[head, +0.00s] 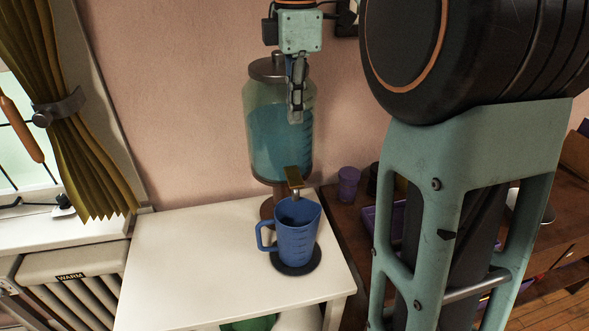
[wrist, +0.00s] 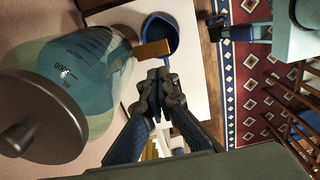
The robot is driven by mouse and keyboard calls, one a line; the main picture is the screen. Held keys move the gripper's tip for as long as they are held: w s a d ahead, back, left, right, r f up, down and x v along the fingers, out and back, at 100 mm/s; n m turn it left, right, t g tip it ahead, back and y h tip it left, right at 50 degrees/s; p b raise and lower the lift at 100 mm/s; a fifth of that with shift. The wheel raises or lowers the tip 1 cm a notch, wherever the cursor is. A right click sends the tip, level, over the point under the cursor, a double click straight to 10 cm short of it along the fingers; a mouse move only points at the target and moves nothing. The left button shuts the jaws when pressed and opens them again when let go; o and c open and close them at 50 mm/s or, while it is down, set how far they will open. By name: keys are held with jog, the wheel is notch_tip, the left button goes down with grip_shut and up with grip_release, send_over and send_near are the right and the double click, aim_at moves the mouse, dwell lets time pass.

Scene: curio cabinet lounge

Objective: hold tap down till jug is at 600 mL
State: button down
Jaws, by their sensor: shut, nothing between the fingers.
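A glass drink dispenser (head: 275,130) with blue liquid and a metal lid stands on a wooden base at the back of a white cabinet top (head: 190,260). Its brass tap lever (head: 293,178) points forward over a blue jug (head: 297,240), which stands upright on a dark round mat (head: 298,262). The jug's level cannot be read. My gripper (head: 296,118) is shut and empty, pointing down in front of the dispenser, above the tap and apart from it. In the wrist view, my fingertips (wrist: 158,112) sit beside the tap lever (wrist: 153,50), with the jug (wrist: 160,30) beyond.
A purple cup (head: 348,184) and a purple tray (head: 383,225) sit on the brown table to the right. A heater marked WARM (head: 70,277) and a curtain (head: 65,130) are at left. The white top left of the jug is clear.

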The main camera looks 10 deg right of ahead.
aim_at(295, 181)
jog(key=shift+f, duration=0.1)
notch_tip(295, 181, down, 14)
jog(key=shift+r+b, duration=0.1)
jog(key=shift+b, duration=0.65)
